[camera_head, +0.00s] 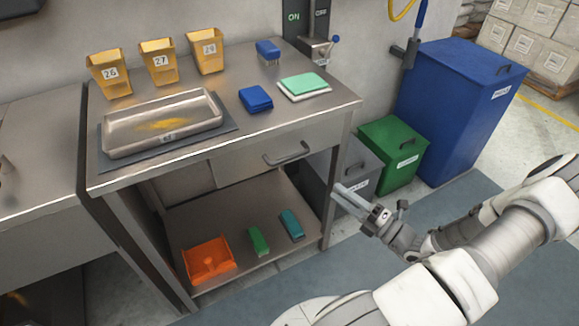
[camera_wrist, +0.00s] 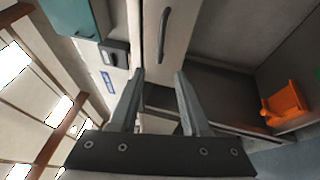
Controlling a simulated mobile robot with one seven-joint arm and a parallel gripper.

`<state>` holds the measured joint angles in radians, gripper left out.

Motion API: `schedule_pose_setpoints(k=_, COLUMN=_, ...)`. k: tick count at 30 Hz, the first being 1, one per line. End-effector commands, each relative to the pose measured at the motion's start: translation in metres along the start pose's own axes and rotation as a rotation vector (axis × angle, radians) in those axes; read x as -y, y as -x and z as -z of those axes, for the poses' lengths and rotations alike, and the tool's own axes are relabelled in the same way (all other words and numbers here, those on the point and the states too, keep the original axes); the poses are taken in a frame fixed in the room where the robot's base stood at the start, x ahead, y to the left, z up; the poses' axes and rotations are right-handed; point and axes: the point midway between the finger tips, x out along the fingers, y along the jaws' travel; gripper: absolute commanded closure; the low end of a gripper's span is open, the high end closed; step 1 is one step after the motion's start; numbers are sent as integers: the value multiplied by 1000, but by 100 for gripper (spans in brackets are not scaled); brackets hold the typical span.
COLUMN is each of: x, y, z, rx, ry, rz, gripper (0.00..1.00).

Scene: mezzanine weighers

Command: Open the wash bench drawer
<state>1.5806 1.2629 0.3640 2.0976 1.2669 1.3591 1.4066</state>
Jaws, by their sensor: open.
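The wash bench (camera_head: 235,117) is a steel table with a lower shelf. Its drawer (camera_head: 240,163) sits under the right part of the top, and its front looks flush with the bench. A dark bar handle (camera_head: 288,154) is on the drawer front; it also shows upright in the wrist view (camera_wrist: 163,32). My gripper (camera_head: 345,192) is open and empty, to the right of and below the handle in the head view. In the wrist view my gripper's fingertips (camera_wrist: 160,73) point toward the drawer front, apart from the handle.
The bench top holds a steel tray (camera_head: 162,125), yellow cups (camera_head: 159,62), blue items and folded cloths (camera_head: 304,86). Orange (camera_head: 208,260) and green items are on the shelf. Grey, green (camera_head: 393,153) and blue bins (camera_head: 457,110) stand right of the bench. Floor in front is clear.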

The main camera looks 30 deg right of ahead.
Motion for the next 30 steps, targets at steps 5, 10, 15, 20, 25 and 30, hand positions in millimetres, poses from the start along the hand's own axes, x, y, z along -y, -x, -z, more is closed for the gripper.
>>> schedule_pose_setpoints(k=5, x=2, y=-10, z=-2, rx=14, ry=-12, rz=-4, gripper=53)
schedule_pose_setpoints(k=10, x=2, y=-41, z=-1, rx=10, ry=-12, rz=-6, gripper=53)
schedule_pose_setpoints(k=15, x=3, y=-79, z=-2, rx=10, ry=-10, rz=-5, gripper=53)
schedule_pose_setpoints(k=20, x=2, y=-114, z=-1, rx=8, ry=-11, rz=-5, gripper=53)
schedule_pose_setpoints(k=25, x=2, y=-146, z=-2, rx=9, ry=-10, rz=-4, gripper=53)
schedule_pose_setpoints(k=30, x=2, y=-165, z=-3, rx=10, ry=-9, rz=-2, gripper=53)
